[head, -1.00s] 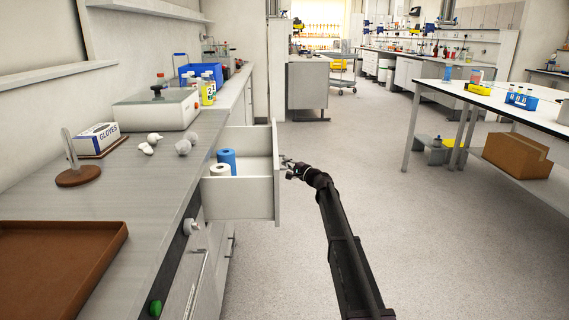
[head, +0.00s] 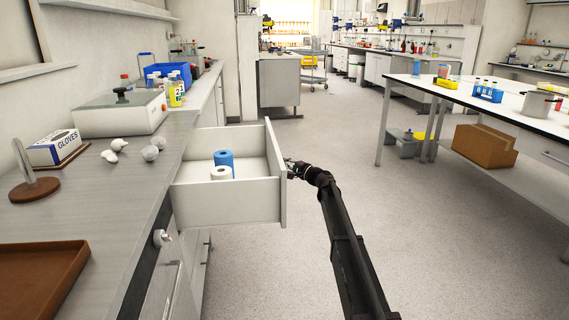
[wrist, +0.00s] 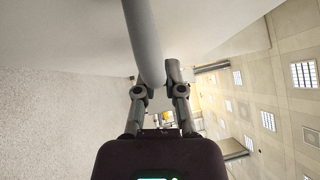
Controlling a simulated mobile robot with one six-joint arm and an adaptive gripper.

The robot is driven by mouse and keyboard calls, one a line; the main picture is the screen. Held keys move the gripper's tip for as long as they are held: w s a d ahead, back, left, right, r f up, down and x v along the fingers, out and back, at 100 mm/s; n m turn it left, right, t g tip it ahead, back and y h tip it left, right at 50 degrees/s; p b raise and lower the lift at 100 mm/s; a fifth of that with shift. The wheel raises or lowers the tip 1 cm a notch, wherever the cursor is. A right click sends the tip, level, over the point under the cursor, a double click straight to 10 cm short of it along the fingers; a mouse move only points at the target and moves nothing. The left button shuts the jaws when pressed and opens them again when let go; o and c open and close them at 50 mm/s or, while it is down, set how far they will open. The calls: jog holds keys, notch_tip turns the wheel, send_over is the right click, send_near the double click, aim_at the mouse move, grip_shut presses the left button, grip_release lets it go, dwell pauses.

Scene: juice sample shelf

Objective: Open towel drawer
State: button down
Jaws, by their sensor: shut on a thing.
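The white towel drawer (head: 226,203) is pulled well out from under the grey counter in the head view. A blue roll (head: 225,160) and a white roll (head: 221,173) stand inside it. My gripper (head: 291,168) is at the outer side of the drawer front. In the wrist view my gripper (wrist: 160,86) is shut on the grey bar of the drawer handle (wrist: 145,40), which runs between the two fingers. The handle is hidden in the head view.
The grey counter (head: 120,190) holds a brown tray (head: 35,275), a glove box (head: 54,149) and crumpled white pieces. A white table (head: 460,103) stands at the right with a cardboard box (head: 485,146) below. The floor between is clear.

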jog(key=shift+a, duration=0.15)
jog(key=c, duration=0.7)
grip_release()
jog(key=shift+a, duration=0.15)
